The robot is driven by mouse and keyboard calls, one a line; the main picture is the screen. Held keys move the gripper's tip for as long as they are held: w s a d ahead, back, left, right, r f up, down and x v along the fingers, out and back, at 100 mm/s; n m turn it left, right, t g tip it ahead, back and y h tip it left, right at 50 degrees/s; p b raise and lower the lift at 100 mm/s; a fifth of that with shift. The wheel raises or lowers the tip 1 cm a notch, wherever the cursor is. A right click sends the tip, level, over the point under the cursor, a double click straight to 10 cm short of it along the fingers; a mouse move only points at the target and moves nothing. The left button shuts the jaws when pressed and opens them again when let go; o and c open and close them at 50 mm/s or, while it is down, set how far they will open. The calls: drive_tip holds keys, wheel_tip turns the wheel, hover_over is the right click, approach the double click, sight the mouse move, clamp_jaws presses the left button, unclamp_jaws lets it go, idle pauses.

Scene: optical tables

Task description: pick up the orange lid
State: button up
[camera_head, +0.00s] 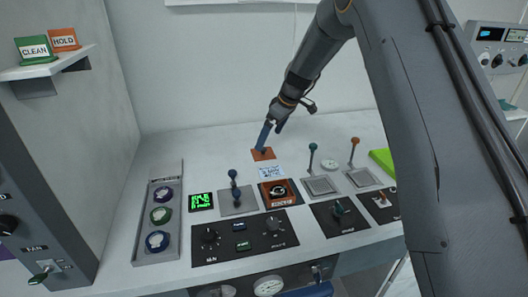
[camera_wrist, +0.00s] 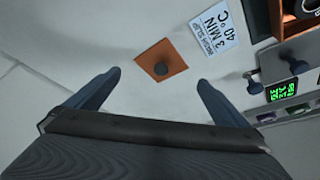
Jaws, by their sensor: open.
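The orange lid (camera_wrist: 174,58) is a flat square plate with a small dark round knob (camera_wrist: 161,68) at its middle. It lies flat on the white table top. In the head view the lid (camera_head: 263,154) is toward the back of the table, with its knob hidden by my gripper (camera_head: 264,135). In the wrist view my gripper (camera_wrist: 158,84) is open, its two blue fingers apart on either side of the lid, nothing between them touching it. How high the fingertips are above the lid I cannot tell.
A printed card reading "40°C 3 MIN" (camera_wrist: 213,34) lies beside the lid. More levers (camera_head: 321,185) stand to the right. The table left of the lid is clear.

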sight(265, 149)
drive_tip(key=shift+a+f+p, duration=0.3)
drive_tip(key=shift+a+f, duration=0.1)
drive_tip(key=shift+f, duration=0.3)
drive_tip(key=shift+d+p+x, duration=0.1)
drive_tip(key=shift+p+x, duration=0.45)
drive_tip(key=shift+x, duration=0.6)
drive_tip(key=shift+d+p+x, duration=0.15)
drive_tip(key=shift+p+x, duration=0.35)
drive_tip(key=shift+x, duration=0.65)
drive_tip(key=shift+f, duration=0.15)
drive_tip(key=shift+s+f, duration=0.1)
drive_tip(key=shift+s, duration=0.05)
drive_tip(key=c, duration=2.4)
clamp_jaws()
